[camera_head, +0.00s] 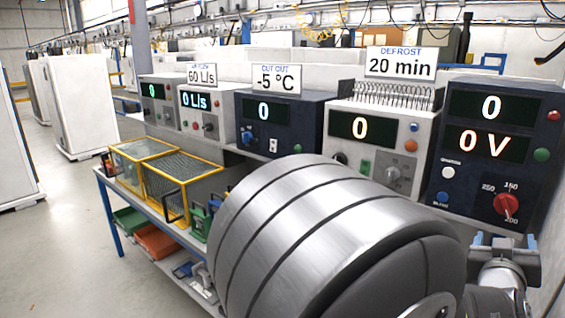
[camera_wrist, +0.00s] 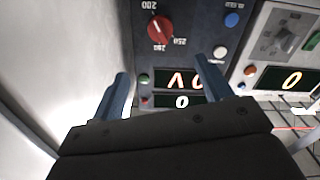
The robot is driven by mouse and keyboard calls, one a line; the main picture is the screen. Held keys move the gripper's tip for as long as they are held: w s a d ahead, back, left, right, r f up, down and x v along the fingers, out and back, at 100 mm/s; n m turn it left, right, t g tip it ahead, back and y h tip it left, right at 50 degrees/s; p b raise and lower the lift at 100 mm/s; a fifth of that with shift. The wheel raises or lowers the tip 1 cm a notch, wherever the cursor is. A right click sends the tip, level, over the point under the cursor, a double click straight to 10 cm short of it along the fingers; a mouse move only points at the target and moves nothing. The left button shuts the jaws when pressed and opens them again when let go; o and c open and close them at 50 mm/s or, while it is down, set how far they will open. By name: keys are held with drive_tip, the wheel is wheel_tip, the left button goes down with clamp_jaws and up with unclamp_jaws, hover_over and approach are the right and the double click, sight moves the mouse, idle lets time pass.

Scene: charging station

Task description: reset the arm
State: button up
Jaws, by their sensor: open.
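My arm's large grey link (camera_head: 320,240) fills the lower middle of the head view. My gripper (camera_head: 503,241) is at the lower right of that view, with blue fingertips, in front of the dark blue voltage panel (camera_head: 497,150). In the wrist view my gripper (camera_wrist: 168,75) has its two blue fingers apart with nothing between them. Beyond them, upside down, is the panel with its red knob (camera_wrist: 160,29), blue and white buttons and displays reading 0 and 0 V. The knob also shows in the head view (camera_head: 506,204), just above the gripper, apparently not held.
A row of panels stands along the bench, including the DEFROST unit (camera_head: 375,135) and the CUT OUT unit (camera_head: 278,115). Yellow-framed baskets (camera_head: 183,177) sit on the workbench. White cabinets (camera_head: 85,105) stand at left. A pale wall (camera_wrist: 60,60) is close by in the wrist view.

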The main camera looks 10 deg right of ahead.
sight(506, 209)
drive_tip(key=x, duration=1.6)
drive_tip(key=shift+w+d, duration=0.2)
drive_tip(key=v, duration=1.7)
drive_tip(key=x, duration=1.7)
drive_tip(key=shift+w+f, duration=0.1)
drive_tip(key=shift+n, duration=0.8)
drive_tip(key=n, duration=0.3)
drive_tip(key=s+a+n, duration=0.2)
drive_tip(key=s+a, duration=0.9)
drive_tip(key=a, duration=0.1)
drive_tip(key=shift+s+a+f, duration=0.15)
drive_tip(key=shift+s+a, duration=0.05)
drive_tip(key=shift+s, duration=0.15)
